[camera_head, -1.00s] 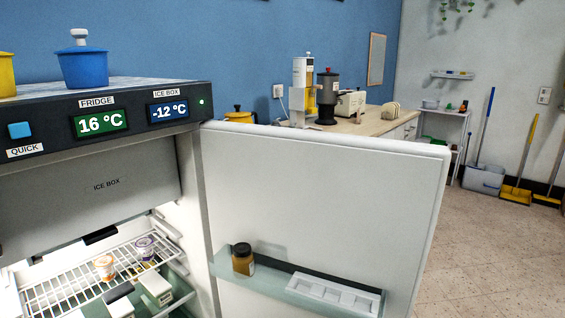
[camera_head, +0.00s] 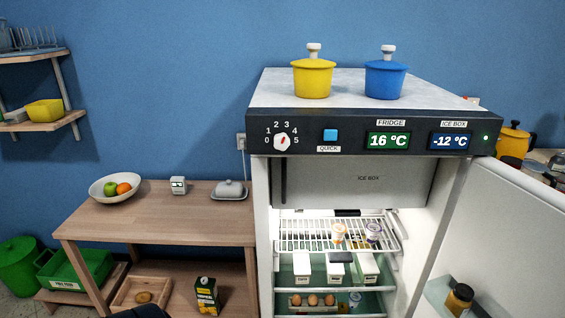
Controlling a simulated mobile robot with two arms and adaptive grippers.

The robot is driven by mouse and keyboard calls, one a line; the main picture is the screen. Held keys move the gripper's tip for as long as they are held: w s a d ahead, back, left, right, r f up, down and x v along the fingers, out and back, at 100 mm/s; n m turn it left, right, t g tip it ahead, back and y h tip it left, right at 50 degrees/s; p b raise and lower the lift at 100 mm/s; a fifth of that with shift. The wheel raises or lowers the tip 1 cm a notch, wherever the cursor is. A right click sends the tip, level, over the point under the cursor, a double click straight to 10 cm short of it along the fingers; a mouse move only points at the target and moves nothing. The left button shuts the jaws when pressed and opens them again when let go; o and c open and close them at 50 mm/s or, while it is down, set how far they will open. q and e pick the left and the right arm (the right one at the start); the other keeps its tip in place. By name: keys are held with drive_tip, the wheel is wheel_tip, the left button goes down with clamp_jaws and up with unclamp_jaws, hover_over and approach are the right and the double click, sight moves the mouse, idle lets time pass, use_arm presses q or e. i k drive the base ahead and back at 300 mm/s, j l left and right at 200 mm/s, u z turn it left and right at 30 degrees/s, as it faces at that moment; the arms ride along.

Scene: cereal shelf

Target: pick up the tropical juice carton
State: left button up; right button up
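The tropical juice carton (camera_head: 207,296) is a dark carton with a green panel and yellow lettering that reads "TROPICAL". It stands on the lower shelf of the wooden table (camera_head: 150,222), left of the open fridge. Its bottom is close to the lower picture edge. A dark shape at the bottom edge, left of the carton, is too cut off to identify. No gripper can be made out in view.
The open fridge (camera_head: 360,118) stands right of the carton, its door (camera_head: 510,230) swung out to the right. A wooden tray (camera_head: 131,288) lies left of the carton. A fruit bowl (camera_head: 115,187) and butter dish (camera_head: 230,190) stand on the tabletop. A green crate (camera_head: 75,270) is farther left.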

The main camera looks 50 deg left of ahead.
sight(207, 297)
drive_tip(key=u, duration=2.25)
drive_tip(key=j, duration=0.1)
drive_tip(key=i, duration=0.05)
